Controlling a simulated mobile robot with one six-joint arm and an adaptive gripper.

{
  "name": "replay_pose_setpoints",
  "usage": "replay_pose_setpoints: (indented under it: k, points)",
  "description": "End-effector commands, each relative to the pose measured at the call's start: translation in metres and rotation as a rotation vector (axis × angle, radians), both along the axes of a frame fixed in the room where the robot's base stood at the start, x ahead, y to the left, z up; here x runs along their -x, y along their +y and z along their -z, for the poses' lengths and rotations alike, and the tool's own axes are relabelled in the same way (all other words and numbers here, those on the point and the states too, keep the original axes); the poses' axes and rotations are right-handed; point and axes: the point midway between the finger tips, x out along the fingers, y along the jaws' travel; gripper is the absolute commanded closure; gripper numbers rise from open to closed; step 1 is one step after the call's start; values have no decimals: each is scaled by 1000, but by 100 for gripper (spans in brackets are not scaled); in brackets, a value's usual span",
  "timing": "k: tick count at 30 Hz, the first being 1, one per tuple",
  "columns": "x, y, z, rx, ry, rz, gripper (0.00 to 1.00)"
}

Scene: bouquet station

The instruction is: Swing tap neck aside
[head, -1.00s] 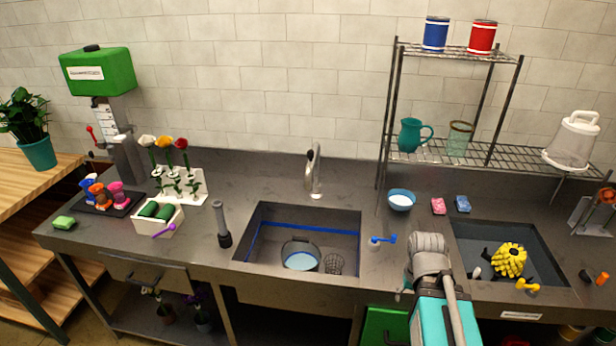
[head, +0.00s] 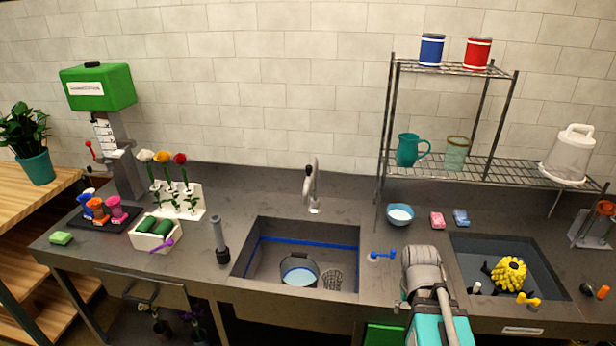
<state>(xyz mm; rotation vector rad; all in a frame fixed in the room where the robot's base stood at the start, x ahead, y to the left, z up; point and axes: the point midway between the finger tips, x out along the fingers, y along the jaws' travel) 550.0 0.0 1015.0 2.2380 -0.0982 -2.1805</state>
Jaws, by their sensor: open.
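The tap (head: 313,187) is a pale metal column with a curved neck and a dark tip. It stands at the back edge of the left sink (head: 345,240). Its neck looks bent over toward the front-left, above the sink's back rim; the exact angle is hard to tell. A blue lever (head: 382,254) sits on the counter right of this sink. My arm, with grey and teal links, reaches in from the bottom edge, right of the left sink. My gripper does not show, and nothing of mine is seen touching the tap.
A bucket (head: 299,269) and a wire mesh cup (head: 332,279) are in the left sink. A blue bowl (head: 400,214) and a wire shelf rack (head: 452,171) stand right of the tap. A dark upright cylinder (head: 221,241) stands left of the sink.

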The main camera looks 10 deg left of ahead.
Motion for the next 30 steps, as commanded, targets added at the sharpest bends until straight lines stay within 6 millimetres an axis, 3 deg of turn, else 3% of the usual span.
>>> replay_pose_setpoints:
  k: [8, 17, 23, 30]
  points:
    - [-60, 14, -9, 212, -164, 123, 33]
    - [-141, 62, -43, 413, -520, 250, 33]
    - [-188, 117, -77, 453, -803, 285, 33]
    - [-230, 209, -123, 395, -1148, 271, 33]
